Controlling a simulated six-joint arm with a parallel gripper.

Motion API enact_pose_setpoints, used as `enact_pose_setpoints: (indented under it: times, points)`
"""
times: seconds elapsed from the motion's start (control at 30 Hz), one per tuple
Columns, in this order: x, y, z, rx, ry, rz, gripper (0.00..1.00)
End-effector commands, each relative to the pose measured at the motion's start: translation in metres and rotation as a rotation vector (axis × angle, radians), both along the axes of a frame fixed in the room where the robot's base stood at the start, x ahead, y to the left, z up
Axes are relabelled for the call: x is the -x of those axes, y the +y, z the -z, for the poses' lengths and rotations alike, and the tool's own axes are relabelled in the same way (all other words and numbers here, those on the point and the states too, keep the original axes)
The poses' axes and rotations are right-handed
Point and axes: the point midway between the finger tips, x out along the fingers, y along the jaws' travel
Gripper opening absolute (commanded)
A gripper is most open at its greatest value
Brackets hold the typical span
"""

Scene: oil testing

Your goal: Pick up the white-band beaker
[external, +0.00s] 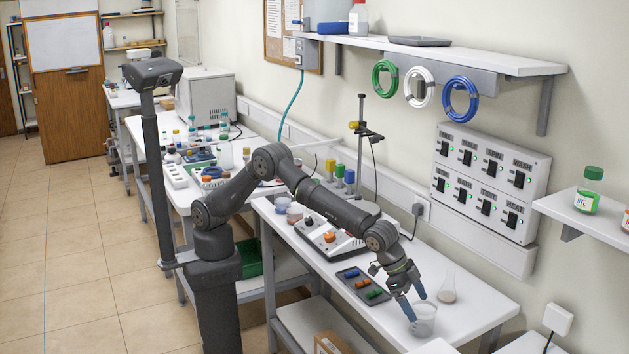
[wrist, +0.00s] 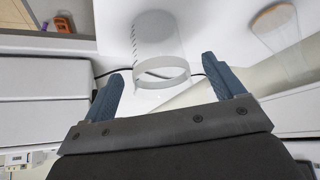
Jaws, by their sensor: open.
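The white-band beaker (external: 424,326) is a clear glass standing at the near right end of the white bench. In the wrist view, the beaker (wrist: 154,38) is ahead of the jaws, with its white band (wrist: 161,84) around the near end. My gripper (external: 415,303) is open, with its blue fingers pointing down at the beaker's upper part. In the wrist view, the gripper (wrist: 161,68) has one finger on each side of the band, with gaps visible on both sides. I cannot tell how deep the fingers reach beside the glass.
A conical flask (external: 448,290) with brownish contents stands close behind the beaker; it also shows in the wrist view (wrist: 277,25). A dark tray (external: 349,274) with small coloured pieces lies to the left. A hotplate-like device (external: 322,237) stands further back. The bench edge is near the beaker.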

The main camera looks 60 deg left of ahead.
Motion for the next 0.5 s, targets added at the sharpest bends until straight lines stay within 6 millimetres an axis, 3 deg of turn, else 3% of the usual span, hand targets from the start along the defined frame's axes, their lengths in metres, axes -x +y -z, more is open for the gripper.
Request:
enact_pose_setpoints:
  times: [0.3,0.5]
  points:
    - [-0.012,-0.021,0.032,-0.001,0.0,0.001,0.87]
    - [-0.015,-0.025,0.038,0.0,0.0,0.001,0.87]
